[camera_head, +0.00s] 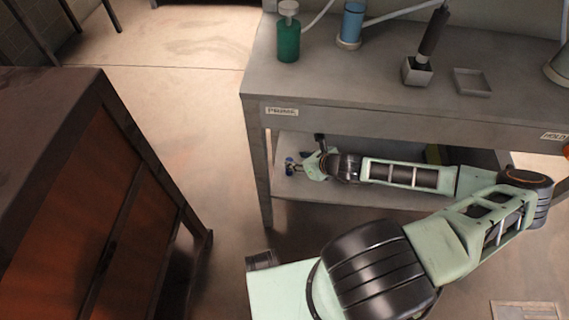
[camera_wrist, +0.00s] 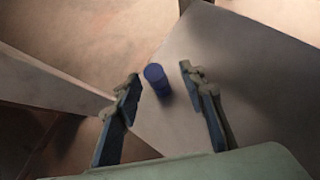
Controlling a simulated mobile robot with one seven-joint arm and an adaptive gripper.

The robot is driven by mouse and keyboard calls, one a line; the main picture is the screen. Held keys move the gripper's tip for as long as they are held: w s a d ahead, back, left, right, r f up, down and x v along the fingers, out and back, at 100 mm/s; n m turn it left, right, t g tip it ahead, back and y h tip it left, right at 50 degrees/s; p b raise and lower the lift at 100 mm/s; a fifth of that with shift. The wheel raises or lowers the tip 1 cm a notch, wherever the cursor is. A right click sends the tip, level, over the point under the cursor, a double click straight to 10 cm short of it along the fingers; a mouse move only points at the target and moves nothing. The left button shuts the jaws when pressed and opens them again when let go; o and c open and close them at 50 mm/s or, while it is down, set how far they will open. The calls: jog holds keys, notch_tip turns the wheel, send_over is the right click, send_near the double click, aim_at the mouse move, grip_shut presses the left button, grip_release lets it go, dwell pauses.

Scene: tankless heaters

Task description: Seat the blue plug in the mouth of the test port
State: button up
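The blue plug (camera_wrist: 158,82) is a small dark blue cylinder. In the wrist view it appears to stand on the grey lower shelf of the bench, near the shelf's edge. My gripper (camera_wrist: 160,74) is open, with one finger on each side of the plug and visible gaps to both. In the head view my gripper (camera_head: 298,166) reaches in under the bench top, low over the lower shelf. The plug cannot be told clearly from the fingers there. I cannot pick out the test port with certainty in either view.
The grey bench (camera_head: 345,92) has a "PRIME" label and overhangs my forearm. On it stand a green bottle (camera_head: 288,42), a blue cylinder (camera_head: 351,24) with a hose, a square holder (camera_head: 417,72) with a dark-handled tool, and a shallow tray (camera_head: 472,82). A brown cabinet (camera_head: 90,215) stands left.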

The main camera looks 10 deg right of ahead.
aim_at(292, 160)
jog(key=b+x, duration=0.1)
jog(key=x, duration=0.4)
jog(key=shift+a+f+b, duration=0.1)
jog(key=shift+b, duration=0.2)
jog(key=b+x, duration=0.1)
jog(key=x, duration=0.1)
jog(key=b+x, duration=0.2)
jog(key=x, duration=0.1)
jog(key=shift+s+a+f, duration=0.1)
jog(key=shift+s+a, duration=0.1)
jog(key=shift+a, duration=0.2)
grip_shut()
